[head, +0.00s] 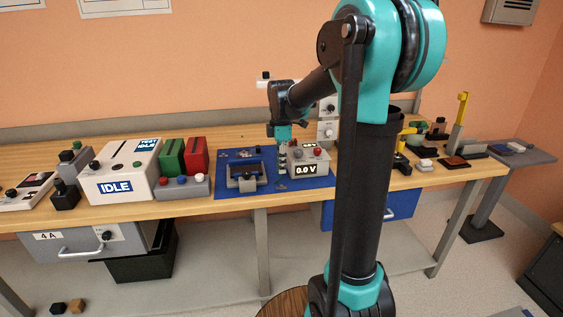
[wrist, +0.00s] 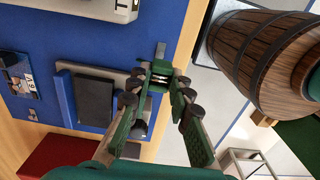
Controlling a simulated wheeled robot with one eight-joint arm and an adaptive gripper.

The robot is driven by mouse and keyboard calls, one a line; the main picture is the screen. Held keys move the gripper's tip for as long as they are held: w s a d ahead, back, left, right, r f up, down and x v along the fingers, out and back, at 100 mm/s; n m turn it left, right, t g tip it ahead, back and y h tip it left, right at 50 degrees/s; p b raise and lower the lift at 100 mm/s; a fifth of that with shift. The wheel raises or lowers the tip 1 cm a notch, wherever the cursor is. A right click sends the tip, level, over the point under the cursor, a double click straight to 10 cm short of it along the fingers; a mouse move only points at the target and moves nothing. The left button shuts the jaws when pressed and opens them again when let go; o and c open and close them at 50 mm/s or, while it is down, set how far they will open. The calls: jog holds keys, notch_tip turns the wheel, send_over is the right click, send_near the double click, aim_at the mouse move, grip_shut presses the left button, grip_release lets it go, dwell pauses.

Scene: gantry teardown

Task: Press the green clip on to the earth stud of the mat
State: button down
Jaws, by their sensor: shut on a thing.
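My gripper (wrist: 158,88) is shut on the green clip (wrist: 160,68), which sits between its fingertips in the wrist view. The clip is over the blue mat (wrist: 75,25), close to the mat's edge. A small silver piece (wrist: 160,50) shows just beyond the clip; I cannot tell whether it is the earth stud or part of the clip, nor whether they touch. In the head view my gripper (head: 283,140) is low over the mat (head: 228,190), beside the meter; the clip is too small to make out there.
A grey tray with a dark block (wrist: 94,100) lies on the mat close beside my fingers. Red (head: 196,155) and green (head: 171,157) blocks stand left of the mat. A wooden barrel (wrist: 262,50) stands off the table edge.

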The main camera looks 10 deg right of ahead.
send_over(281, 188)
jog(key=shift+s+f, duration=0.1)
jog(key=shift+f, duration=2.15)
jog(key=shift+f, duration=0.85)
jog(key=shift+f, duration=0.25)
jog(key=c, duration=1.3)
grip_release()
